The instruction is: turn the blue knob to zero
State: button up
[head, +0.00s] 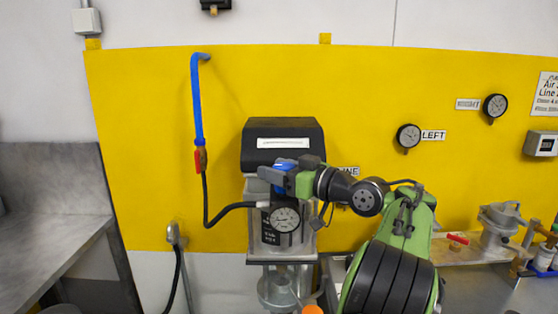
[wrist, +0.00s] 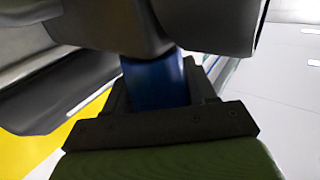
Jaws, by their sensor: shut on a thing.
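The blue knob (wrist: 155,84) shows in the wrist view between the dark fingers of my gripper (wrist: 160,92), which is shut on it. The fingers hide its sides, and no scale or pointer on it can be read. In the head view a small blue part, which looks like the knob (head: 284,165), shows at my gripper (head: 274,176), just below the black-topped unit (head: 283,141). A round white-faced gauge (head: 285,218) hangs just below my gripper; its reading is too small to tell.
A blue pipe (head: 197,100) with a red valve handle (head: 200,159) and black hose runs left of the unit on the yellow panel (head: 140,130). Two gauges, one labelled LEFT (head: 408,137), are mounted at right. A grey bench (head: 50,235) stands at far left.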

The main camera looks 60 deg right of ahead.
jog(key=n+y+p, duration=0.1)
jog(key=y+p, duration=0.1)
jog(key=p, duration=0.1)
jog(key=r+n+y+p, duration=0.1)
jog(key=y+p, duration=0.1)
jog(key=p, duration=0.2)
jog(key=shift+a+r+n+y, duration=0.1)
jog(key=shift+a+n+y, duration=0.05)
jog(key=shift+n+y, duration=0.25)
jog(key=n+y+p, duration=0.1)
jog(key=y+p, duration=0.1)
jog(key=p, duration=0.2)
jog(key=shift+a+r+n+p, duration=0.1)
jog(key=shift+n+p, duration=0.2)
jog(key=n+y+p, duration=0.1)
jog(key=p, duration=0.1)
jog(key=n+g+y+p, duration=0.1)
jog(key=p, duration=0.1)
jog(key=y+p, duration=0.2)
jog(key=shift+a+f+n+g, duration=0.25)
jog(key=shift+f+n+g, duration=0.05)
jog(key=shift+f+n, duration=0.1)
jog(key=shift+f+y+p, duration=0.15)
jog(key=shift+y+p, duration=0.25)
jog(key=o, duration=1)
jog(key=shift+a, duration=0.1)
jog(key=shift+f, duration=0.1)
